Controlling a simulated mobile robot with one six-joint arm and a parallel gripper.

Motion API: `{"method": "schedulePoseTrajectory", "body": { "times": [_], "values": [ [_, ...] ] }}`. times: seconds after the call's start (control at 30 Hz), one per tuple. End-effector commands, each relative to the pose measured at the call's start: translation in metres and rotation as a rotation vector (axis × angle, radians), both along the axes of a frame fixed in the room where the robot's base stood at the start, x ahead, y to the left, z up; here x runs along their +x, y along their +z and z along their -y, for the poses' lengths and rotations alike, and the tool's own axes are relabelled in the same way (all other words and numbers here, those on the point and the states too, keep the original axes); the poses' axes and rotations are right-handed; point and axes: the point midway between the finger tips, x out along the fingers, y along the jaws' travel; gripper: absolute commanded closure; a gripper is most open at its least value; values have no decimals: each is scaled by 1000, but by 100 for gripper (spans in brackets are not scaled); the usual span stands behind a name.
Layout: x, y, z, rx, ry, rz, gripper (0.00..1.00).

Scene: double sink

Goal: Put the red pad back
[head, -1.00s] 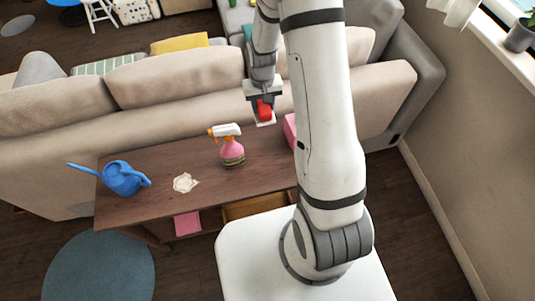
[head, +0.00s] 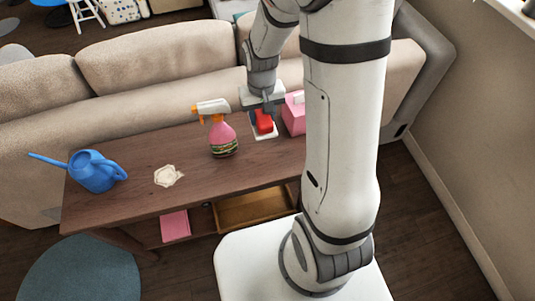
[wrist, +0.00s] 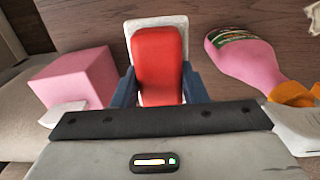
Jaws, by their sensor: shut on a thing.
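The red pad (head: 264,121) has a white slab against its underside, and both show just above or on the wooden table. I cannot tell whether the slab touches the wood. My gripper (head: 264,110) points down and is shut on the red pad. In the wrist view the red pad (wrist: 158,55) sits between the two dark blue fingers of my gripper (wrist: 158,88), with the white slab's edge showing behind it. The pink spray bottle (head: 222,138) stands to the left of the pad, and a pink box (head: 294,115) stands close to its right.
The wooden table (head: 120,190) also holds a blue watering can (head: 94,171) and a crumpled cream cloth or paper (head: 168,176). A beige sofa (head: 155,55) runs along its far side. A pink item (head: 175,226) and an open drawer or tray (head: 250,208) show below. The table's front middle is clear.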

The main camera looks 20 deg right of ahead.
Motion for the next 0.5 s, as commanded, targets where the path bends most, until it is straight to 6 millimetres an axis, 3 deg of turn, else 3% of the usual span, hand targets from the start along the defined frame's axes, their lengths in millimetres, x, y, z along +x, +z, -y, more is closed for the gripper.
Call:
{"method": "schedulePoseTrajectory", "body": {
  "times": [0.17,0.4,0.5],
  "values": [
    [-6,-15,0,0,0,-3,89],
    [-7,-57,0,0,0,-5,89],
    [-6,-66,0,0,0,-3,89]
  ]
}}
